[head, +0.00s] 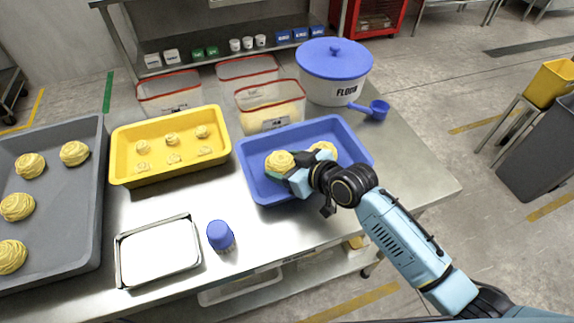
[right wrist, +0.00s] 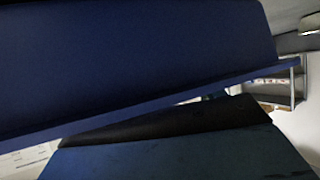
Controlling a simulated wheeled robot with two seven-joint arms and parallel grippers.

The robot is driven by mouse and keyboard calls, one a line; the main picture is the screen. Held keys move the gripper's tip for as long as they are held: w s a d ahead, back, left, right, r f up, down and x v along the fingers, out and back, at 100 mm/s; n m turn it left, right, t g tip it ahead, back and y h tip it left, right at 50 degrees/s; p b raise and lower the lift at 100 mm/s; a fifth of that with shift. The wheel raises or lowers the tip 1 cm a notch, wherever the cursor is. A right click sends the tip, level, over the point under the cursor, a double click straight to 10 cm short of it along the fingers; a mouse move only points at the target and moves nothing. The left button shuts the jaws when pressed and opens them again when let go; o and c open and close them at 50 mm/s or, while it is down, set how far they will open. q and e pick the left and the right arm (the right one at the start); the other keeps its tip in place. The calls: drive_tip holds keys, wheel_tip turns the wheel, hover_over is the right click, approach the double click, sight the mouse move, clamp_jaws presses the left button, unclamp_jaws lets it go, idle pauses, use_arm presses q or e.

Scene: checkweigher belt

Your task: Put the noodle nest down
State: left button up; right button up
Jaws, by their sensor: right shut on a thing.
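A pale yellow noodle nest (head: 279,162) is at the fingers of my right gripper (head: 288,176), in the left part of the blue tray (head: 259,190). The gripper is shut on this nest, low over the tray; I cannot tell whether the nest touches the tray floor. A second nest (head: 324,148) lies in the same tray, partly hidden behind my gripper. The right wrist view is filled by dark blue surfaces (right wrist: 140,60), and no nest can be made out there. My left gripper is not in view.
A yellow tray (head: 122,173) holds several small nests. A grey tray (head: 91,215) at left holds several large ones. A metal-rimmed tray (head: 158,253) and blue-capped container (head: 220,236) stand in front. Clear tubs, a flour bin (head: 335,75) and blue scoop (head: 372,110) stand behind.

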drive_tip(key=shift+f, duration=0.6)
drive_tip(key=o, duration=0.9)
drive_tip(key=shift+s+f, duration=0.1)
drive_tip(key=shift+f, duration=0.05)
drive_tip(key=shift+c, duration=0.2)
drive_tip(key=shift+o, duration=0.9)
drive_tip(key=shift+s+f, duration=0.1)
drive_tip(key=shift+r, duration=0.2)
drive_tip(key=r+p+v, duration=0.1)
drive_tip(key=v, duration=1.1)
drive_tip(key=shift+w+p, duration=0.2)
drive_tip(key=shift+p, duration=0.2)
drive_tip(key=shift+s+r, duration=0.1)
